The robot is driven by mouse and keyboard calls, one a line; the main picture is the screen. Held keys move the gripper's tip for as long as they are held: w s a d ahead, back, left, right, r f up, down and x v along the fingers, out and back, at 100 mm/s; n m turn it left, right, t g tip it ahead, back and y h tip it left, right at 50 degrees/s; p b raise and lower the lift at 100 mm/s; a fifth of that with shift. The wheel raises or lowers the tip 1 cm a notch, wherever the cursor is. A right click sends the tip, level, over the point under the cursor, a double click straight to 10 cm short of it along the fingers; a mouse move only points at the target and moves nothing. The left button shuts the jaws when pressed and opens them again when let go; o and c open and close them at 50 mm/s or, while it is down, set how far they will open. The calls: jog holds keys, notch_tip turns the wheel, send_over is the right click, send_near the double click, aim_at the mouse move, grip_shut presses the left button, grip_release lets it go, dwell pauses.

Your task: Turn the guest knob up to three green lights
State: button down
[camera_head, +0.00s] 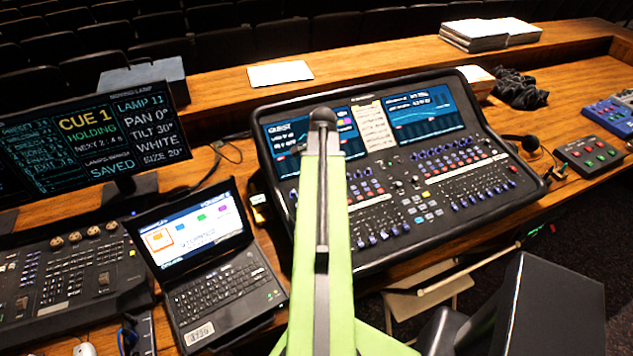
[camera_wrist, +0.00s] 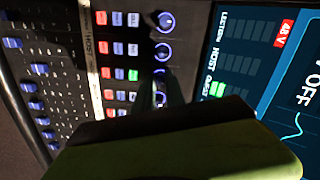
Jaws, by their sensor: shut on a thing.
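The mixing desk (camera_head: 430,205) stands in the middle of the head view, with two lit screens along its top. In the wrist view, turned on its side, a column of blue-ringed knobs runs beside the screen (camera_wrist: 235,55). My gripper (camera_wrist: 168,88) is shut on a knob (camera_wrist: 160,98), seemingly the guest knob; its dark fingers and my green-black arm part hide much of it. In the head view my green arm hides the gripper.
A laptop (camera_head: 215,290) and a lighting console (camera_head: 60,285) stand left of the desk. A cue monitor (camera_head: 90,140) is behind them. A small button box (camera_head: 590,155) and black cloth (camera_head: 520,90) lie right. Other knobs (camera_wrist: 163,52) and buttons sit close to my fingers.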

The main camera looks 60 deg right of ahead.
jog(key=c, duration=1.4)
grip_release()
jog(key=shift+r, duration=0.15)
jog(key=r+p, duration=0.5)
jog(key=s+r+p, duration=0.1)
jog(key=r+p, duration=1.1)
jog(key=shift+s+d, duration=0.2)
